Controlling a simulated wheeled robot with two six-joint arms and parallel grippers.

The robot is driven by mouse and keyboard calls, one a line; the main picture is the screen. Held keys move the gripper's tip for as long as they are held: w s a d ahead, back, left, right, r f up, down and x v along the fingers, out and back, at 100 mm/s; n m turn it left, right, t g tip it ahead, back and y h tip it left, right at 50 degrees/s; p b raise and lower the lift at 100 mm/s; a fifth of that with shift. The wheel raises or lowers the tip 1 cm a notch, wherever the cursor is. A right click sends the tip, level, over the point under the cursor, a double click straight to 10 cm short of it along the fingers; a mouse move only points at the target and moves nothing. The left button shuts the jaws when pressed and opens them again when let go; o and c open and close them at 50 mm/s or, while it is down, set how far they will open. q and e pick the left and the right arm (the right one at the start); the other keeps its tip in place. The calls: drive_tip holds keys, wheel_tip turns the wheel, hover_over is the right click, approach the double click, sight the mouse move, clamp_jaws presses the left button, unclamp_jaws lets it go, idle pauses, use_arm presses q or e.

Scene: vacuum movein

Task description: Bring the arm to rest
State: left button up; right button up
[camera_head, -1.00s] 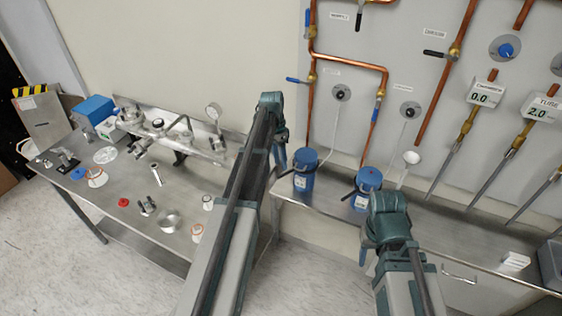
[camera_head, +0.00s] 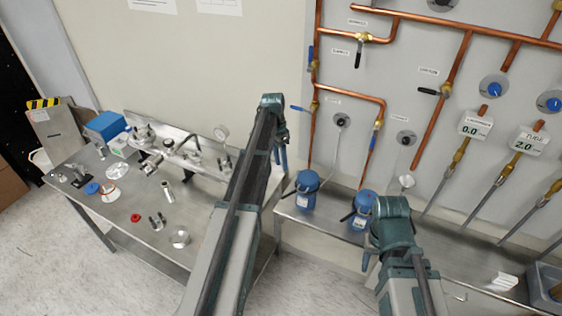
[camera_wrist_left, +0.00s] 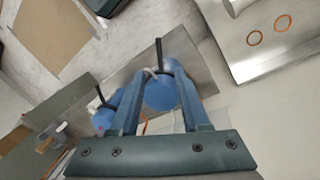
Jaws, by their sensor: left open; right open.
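My left gripper (camera_head: 280,152) is open, pointing down at the end of the dark arm, above the gap between the two benches. In the left wrist view its two fingers (camera_wrist_left: 163,95) are apart, with a blue canister (camera_wrist_left: 160,92) showing between and beyond them; nothing is visibly held. My right gripper (camera_head: 368,260) is open, mostly hidden behind its own wrist near the right bench's front edge. Two blue canisters with dark handles stand on the right bench, one on the left (camera_head: 307,190) and one on the right (camera_head: 362,208).
Copper pipes (camera_head: 350,90), valves and gauges cover the wall panel. The left steel bench (camera_head: 125,205) holds metal fittings, a blue box (camera_head: 106,125) and a red cap (camera_head: 135,217). The right bench (camera_head: 325,217) runs along the panel. Open floor lies in front.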

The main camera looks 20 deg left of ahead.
use_arm(q)
drive_tip(key=s+d+f+n+y+b, duration=0.1)
drive_tip(key=s+d+f+b, duration=0.3)
drive_tip(key=s+d, duration=0.4)
drive_tip(key=s+d+f+n+y+b, duration=0.1)
drive_tip(key=s+d+f+b, duration=0.4)
drive_tip(key=s+d, duration=0.4)
drive_tip(key=s+d+f+t+y+b, duration=0.1)
drive_tip(key=s+d+f+b, duration=0.3)
drive_tip(key=s+d, duration=0.4)
drive_tip(key=shift+s+d+f+n+b, duration=0.3)
drive_tip(key=shift+d+f+n+b, duration=0.15)
drive_tip(key=shift+d, duration=0.35)
idle(1.0)
